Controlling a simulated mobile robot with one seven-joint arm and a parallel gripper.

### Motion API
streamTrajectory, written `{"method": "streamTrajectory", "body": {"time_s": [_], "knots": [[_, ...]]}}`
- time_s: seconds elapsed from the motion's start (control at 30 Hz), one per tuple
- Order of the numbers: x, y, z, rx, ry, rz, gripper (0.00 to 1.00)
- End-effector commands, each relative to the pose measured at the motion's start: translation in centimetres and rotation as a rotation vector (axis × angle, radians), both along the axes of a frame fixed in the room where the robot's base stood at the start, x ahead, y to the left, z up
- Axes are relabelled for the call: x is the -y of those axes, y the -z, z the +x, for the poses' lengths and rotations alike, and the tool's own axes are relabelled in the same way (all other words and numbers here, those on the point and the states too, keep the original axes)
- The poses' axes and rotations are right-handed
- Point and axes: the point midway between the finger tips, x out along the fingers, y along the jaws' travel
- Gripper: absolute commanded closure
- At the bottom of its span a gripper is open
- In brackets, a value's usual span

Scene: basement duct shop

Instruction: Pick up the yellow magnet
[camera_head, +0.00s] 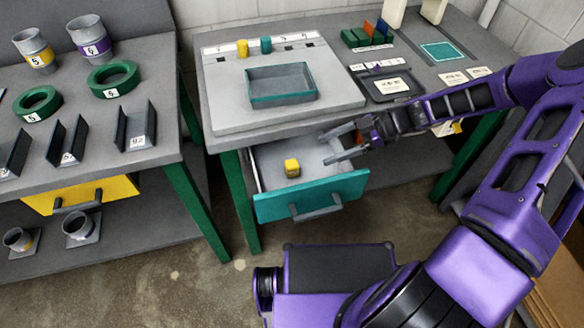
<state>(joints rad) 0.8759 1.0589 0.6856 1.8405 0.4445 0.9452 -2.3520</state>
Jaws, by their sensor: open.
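A small yellow block, which looks like the yellow magnet (292,168), lies inside an open teal-fronted drawer (315,195) under the grey bench. A yellow cylinder (242,48) also stands at the back of the bench top, beside a teal one (266,45). My gripper (328,147) is open and empty. It is to the right of the yellow block and appears higher, near the drawer's right side, with its fingers pointing left. The gap in height is hard to judge.
A grey tray with a teal rim (281,84) sits on a raised board (225,105) above the drawer. Another bench (165,75) at the left holds ducts and green rings. Floor in front of the drawer is clear.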

Motion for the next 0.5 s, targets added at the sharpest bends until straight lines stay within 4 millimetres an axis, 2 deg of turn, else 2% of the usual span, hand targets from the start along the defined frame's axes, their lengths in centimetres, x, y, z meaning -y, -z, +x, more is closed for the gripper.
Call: {"method": "streamTrajectory", "body": {"time_s": [0.03, 0.13, 0.5], "knots": [[-1.1, 0.6, -0.2, -0.004, -0.004, 0.003, 0.19], [-2.6, 1.4, -0.3, -0.002, -0.004, 0.001, 0.19], [-5.5, 3.0, -0.9, -0.004, -0.001, 0.0, 0.19]]}}
